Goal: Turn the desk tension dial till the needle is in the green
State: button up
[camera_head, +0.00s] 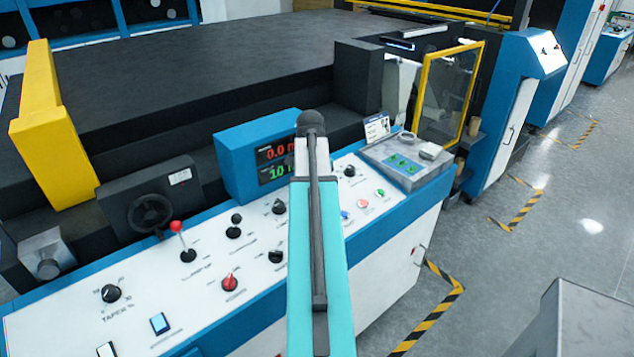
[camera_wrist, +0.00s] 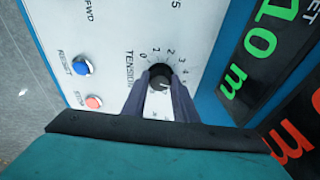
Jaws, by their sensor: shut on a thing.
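The tension dial (camera_wrist: 160,76) is a small black round knob on a white panel, with the word TENSION and a numbered scale around it, in the wrist view. My gripper (camera_wrist: 160,88) is shut on it, with one dark finger on each side of the knob. Where its pointer stands is too small to read surely. In the head view my teal arm covers the middle of the control desk (camera_head: 190,300), and my gripper is hidden there. No needle or green band can be made out in either view.
A blue button (camera_wrist: 82,67) and a red button (camera_wrist: 93,102) lie beside the dial. A blue display box (camera_head: 235,160) with red and green digits stands behind. A red-topped lever (camera_head: 178,228) and other knobs fill the left desk. A yellow-framed guard (camera_head: 448,95) stands right.

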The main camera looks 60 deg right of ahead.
jog(key=shift+s, duration=0.1)
jog(key=o, duration=1.1)
jog(key=shift+c, duration=0.2)
jog(key=shift+r, duration=0.1)
jog(key=b+v, duration=0.3)
jog(key=v, duration=1)
jog(key=shift+r, duration=0.3)
jog(key=shift+a, duration=0.1)
